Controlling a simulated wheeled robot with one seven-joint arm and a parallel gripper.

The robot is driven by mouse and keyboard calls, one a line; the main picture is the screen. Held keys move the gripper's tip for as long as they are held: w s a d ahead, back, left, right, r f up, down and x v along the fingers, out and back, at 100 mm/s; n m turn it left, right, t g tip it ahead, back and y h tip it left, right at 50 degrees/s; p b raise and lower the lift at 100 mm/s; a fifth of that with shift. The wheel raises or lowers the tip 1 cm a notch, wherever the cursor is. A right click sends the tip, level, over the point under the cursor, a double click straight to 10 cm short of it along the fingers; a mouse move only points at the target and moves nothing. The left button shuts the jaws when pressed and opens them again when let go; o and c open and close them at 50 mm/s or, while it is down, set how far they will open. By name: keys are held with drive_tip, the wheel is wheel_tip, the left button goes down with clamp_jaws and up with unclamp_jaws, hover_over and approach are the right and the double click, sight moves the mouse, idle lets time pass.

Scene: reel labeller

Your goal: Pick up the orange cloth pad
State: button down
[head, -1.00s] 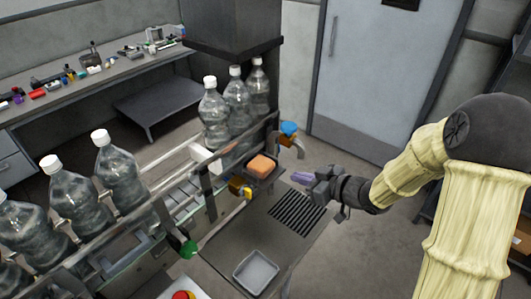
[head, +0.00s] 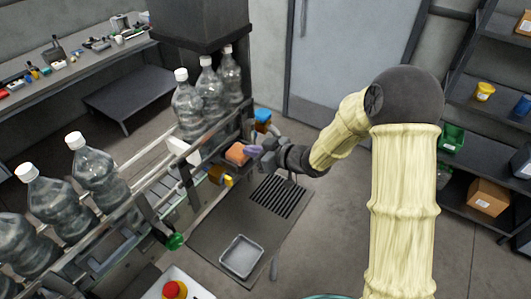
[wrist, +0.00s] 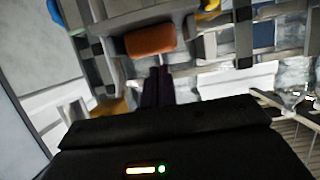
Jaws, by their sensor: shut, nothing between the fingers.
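The orange cloth pad (head: 236,154) lies in a small dark holder on the near side of the conveyor line. It also shows in the wrist view (wrist: 150,40), just beyond my fingertips. My gripper (head: 256,149) is close to the pad's right side in the head view, with its purple fingers pointing at it. In the wrist view the dark fingers (wrist: 157,75) are together and empty. Whether the tips touch the pad or its holder cannot be told.
Large clear bottles (head: 100,180) with white caps stand along the conveyor. A blue part (head: 262,116) is just behind the pad. A grey tray (head: 241,256) and a black slotted grate (head: 278,196) lie in front. Shelves (head: 480,130) stand at the right.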

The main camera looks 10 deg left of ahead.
sight(234, 149)
drive_tip(key=a, duration=0.1)
drive_tip(key=w+a+p, duration=0.1)
drive_tip(key=a, duration=0.1)
drive_tip(key=shift+r, duration=0.1)
drive_tip(key=shift+w+a+p, duration=0.2)
drive_tip(key=shift+p, duration=0.15)
drive_tip(key=shift+f, duration=0.9)
drive_tip(key=shift+s+d+f+b, duration=0.1)
drive_tip(key=shift+d+b, duration=0.05)
drive_tip(key=shift+b, duration=0.2)
